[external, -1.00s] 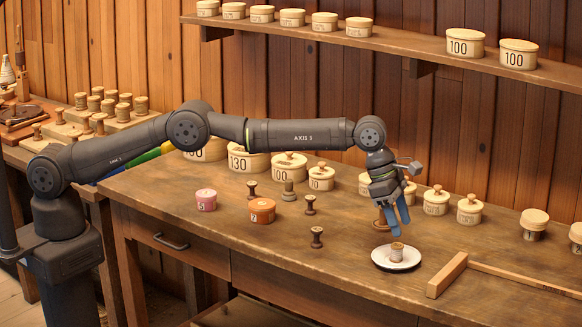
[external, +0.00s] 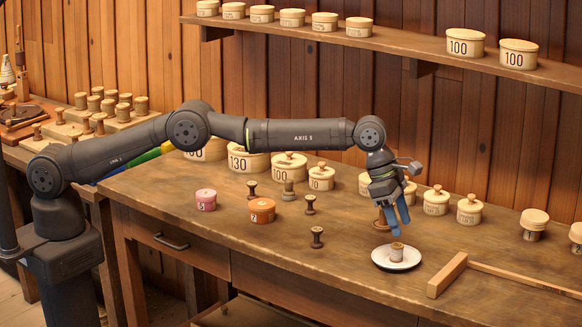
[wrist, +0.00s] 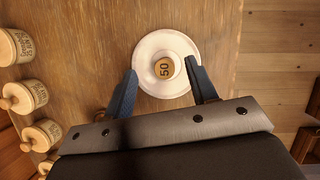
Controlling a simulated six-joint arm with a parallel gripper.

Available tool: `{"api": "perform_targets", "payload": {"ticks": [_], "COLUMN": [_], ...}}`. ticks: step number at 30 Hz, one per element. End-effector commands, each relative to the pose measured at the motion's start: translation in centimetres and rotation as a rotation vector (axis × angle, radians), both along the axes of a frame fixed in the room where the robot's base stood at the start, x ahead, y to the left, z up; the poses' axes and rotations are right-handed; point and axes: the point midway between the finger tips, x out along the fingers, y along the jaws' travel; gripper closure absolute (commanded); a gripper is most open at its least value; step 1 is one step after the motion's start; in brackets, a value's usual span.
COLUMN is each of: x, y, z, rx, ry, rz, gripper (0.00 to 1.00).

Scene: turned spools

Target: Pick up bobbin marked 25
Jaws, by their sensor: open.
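A small pale bobbin (external: 397,251) stands on a white saucer (external: 381,262) near the front of the bench. In the wrist view the bobbin's top (wrist: 164,69) carries a mark that looks like 50, and the saucer (wrist: 150,44) shows around it. I cannot make out a bobbin marked 25 in either view. My gripper (external: 398,222) is open and empty above the saucer, blue fingers pointing down. In the wrist view my gripper (wrist: 161,68) has one finger on each side of the bobbin, apart from it.
Dark spools (external: 317,237) stand loose left of the saucer, near an orange tub (external: 262,210) and a pink tub (external: 206,199). Lidded boxes (external: 469,209) line the back. A wooden T-shaped tool (external: 448,274) lies close on the right. The front left bench is clear.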

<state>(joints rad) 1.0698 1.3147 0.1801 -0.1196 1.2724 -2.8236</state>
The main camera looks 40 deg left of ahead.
Motion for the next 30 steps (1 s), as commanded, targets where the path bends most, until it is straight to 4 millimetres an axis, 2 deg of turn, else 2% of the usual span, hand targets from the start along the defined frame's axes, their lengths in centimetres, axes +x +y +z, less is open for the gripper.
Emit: {"api": "perform_targets", "payload": {"ticks": [5, 11, 21, 30], "x": [1.0, 3.6, 7.0, 8.3], "y": [1.0, 4.5, 12.3, 20.2], "z": [0.7, 2.6, 5.4, 7.2], "rx": [0.008, 0.044, 0.138, 0.241], "ry": [-0.039, -0.179, -0.437, -0.643], "rz": [-0.075, -0.360, -0.924, -1.430], "gripper": [0.48, 0.48, 0.48, 0.48]}}
